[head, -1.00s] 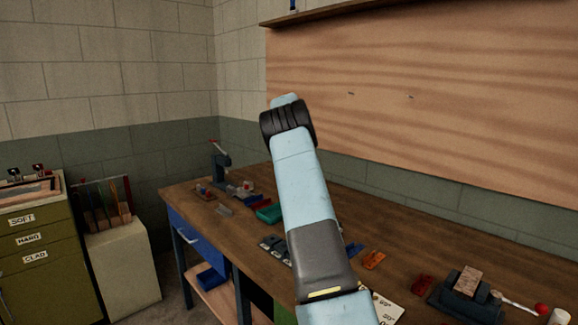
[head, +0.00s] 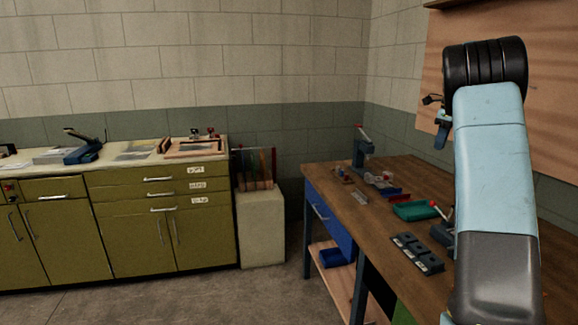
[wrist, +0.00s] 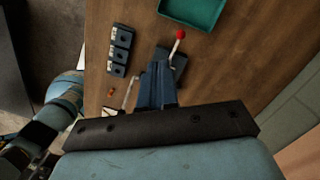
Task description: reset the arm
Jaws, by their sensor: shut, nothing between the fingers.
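My arm rises at the right of the head view, bent at a black ribbed joint near the top. My gripper (wrist: 157,103) shows in the wrist view as dark blue fingers held together, with nothing between them. It points down above the wooden workbench (wrist: 228,75). In the head view, a small dark blue part of my gripper (head: 441,134) shows left of the arm, clear of the bench. A red-knobbed lever tool (wrist: 178,62) on the bench is partly hidden behind the fingers in the wrist view.
A teal tray (head: 415,211) and a row of dark labelled blocks (head: 417,252) lie on the bench. A small press (head: 360,153) stands at its far end. Olive cabinets (head: 138,225) and a pale block stand (head: 261,227) are at the left. Open floor (head: 200,300) lies in front.

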